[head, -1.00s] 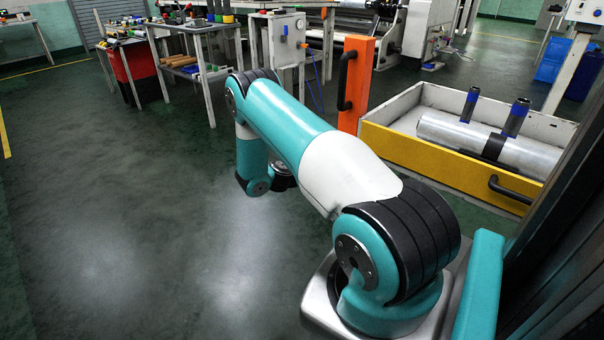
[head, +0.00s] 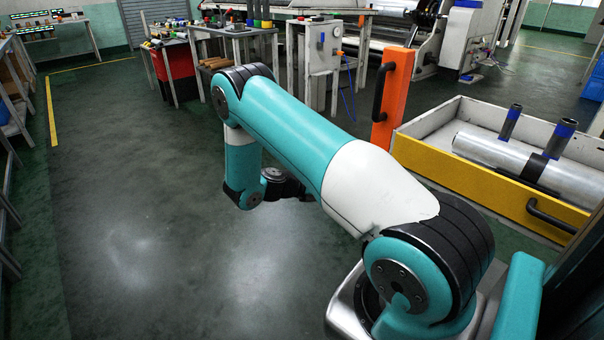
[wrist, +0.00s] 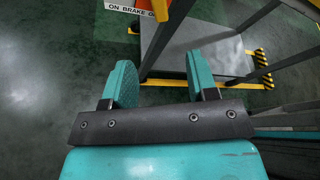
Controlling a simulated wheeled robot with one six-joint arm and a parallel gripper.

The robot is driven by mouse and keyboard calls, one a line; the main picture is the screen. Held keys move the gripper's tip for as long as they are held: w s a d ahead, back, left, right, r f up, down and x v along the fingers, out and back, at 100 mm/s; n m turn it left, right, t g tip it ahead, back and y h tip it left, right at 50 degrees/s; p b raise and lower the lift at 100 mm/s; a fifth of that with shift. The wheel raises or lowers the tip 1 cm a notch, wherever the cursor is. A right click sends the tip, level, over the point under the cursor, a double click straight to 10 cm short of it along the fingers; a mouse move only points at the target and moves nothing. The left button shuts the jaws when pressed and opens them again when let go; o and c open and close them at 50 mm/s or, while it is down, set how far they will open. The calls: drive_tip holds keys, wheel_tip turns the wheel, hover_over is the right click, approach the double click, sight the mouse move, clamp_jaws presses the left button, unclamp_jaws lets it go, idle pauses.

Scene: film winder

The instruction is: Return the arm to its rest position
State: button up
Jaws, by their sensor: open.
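My gripper shows in the wrist view (wrist: 163,85) with its two teal fingers apart and nothing between them. Beyond the fingers are floor, a grey plate and yellow-edged framing. In the head view my arm reaches out from its base at lower right and bends down at the elbow. The wrist end hangs over open floor, and the gripper's fingers are mostly hidden behind the arm there.
A yellow-fronted drawer (head: 478,182) holds a silver roll (head: 510,165) and dark cylinders. An orange post with a black handle (head: 393,98) stands left of it. Benches with tools (head: 230,32) and a red bin (head: 173,70) are behind. The floor (head: 130,200) at left is clear.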

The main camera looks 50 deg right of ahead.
drive_tip(key=w+a+r+m+t+y, duration=0.1)
drive_tip(key=a+r+m+t+y, duration=0.25)
drive_tip(key=a, duration=0.55)
drive_tip(key=a+r+m+y, duration=0.35)
drive_tip(key=a+r, duration=0.25)
drive_tip(key=a, duration=0.3)
drive_tip(key=w+a+r+m+t+y, duration=0.1)
drive_tip(key=a+r+m+t+y, duration=0.15)
drive_tip(key=a+r+y, duration=0.4)
drive_tip(key=s+a+r+m+y, duration=0.1)
drive_tip(key=s+a+r, duration=0.2)
drive_tip(key=s+a, duration=0.3)
drive_tip(key=s+a+r+m+g+y, duration=0.1)
drive_tip(key=s+a+r, duration=0.2)
drive_tip(key=s+a, duration=0.25)
drive_tip(key=s+a+r+m+y, duration=0.2)
drive_tip(key=s+a+r, duration=0.1)
drive_tip(key=s+a, duration=0.3)
wheel_tip(320, 180, up, 15)
drive_tip(key=p, duration=1.4)
drive_tip(key=shift+s+a+f+p, duration=0.2)
drive_tip(key=shift+s+a+p, duration=0.05)
drive_tip(key=shift+s+p, duration=0.1)
